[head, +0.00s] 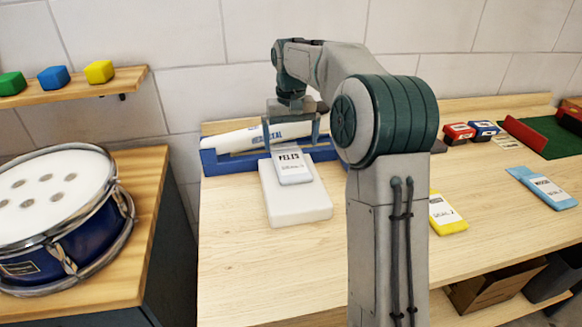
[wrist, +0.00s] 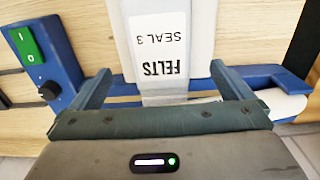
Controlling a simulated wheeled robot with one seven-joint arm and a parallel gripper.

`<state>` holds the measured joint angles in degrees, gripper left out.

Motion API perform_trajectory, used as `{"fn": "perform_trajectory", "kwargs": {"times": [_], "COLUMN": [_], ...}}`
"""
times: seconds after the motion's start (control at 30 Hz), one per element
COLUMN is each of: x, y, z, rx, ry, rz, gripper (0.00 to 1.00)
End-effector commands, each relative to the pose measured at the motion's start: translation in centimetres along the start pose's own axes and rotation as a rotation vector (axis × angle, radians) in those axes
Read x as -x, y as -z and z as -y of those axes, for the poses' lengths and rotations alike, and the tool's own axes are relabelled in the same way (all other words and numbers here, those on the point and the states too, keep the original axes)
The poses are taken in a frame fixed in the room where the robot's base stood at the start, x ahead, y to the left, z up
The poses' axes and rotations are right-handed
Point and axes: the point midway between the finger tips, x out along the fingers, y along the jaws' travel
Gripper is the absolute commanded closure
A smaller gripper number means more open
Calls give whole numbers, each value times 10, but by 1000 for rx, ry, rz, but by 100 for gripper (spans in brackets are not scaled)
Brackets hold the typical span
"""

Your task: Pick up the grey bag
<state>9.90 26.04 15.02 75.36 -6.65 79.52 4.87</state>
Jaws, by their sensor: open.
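The grey bag (head: 292,168), labelled "FELTS SEAL 3", lies partly on a white block (head: 300,207), its far end toward a blue device (head: 223,163) with a long white bar. My gripper (head: 293,140) is over the device and the bag's far end. In the wrist view my gripper (wrist: 160,78) is open. Its two fingers are spread apart, with the grey bag (wrist: 178,98) between them in the picture and clear space on either side. Contact is not visible, and I cannot tell the height of the fingertips over the bag.
A yellow bag (head: 446,214) and a light blue bag (head: 543,188) lie to the right. Small red (head: 459,132) and blue (head: 484,130) boxes stand near a green mat (head: 545,135). A drum (head: 60,225) sits on a separate bench at left. The bench's front left is bare.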

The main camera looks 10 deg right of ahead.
Motion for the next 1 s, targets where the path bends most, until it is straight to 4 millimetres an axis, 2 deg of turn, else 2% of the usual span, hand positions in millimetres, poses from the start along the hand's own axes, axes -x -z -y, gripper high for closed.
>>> {"fn": "perform_trajectory", "kwargs": {"times": [0.23, 0.5, 0.8, 0.97, 1.0], "x": [-20, -57, -62, -62, -62], "y": [1, 3, 3, 3, 3], "z": [0, 0, 0, 0, 0], "rx": [0, -1, 0, 0, 0], "ry": [0, 1, 0, 0, 0], "rz": [1, 1, -1, -1, -1], "gripper": [0, 0, 0, 44, 44]}}
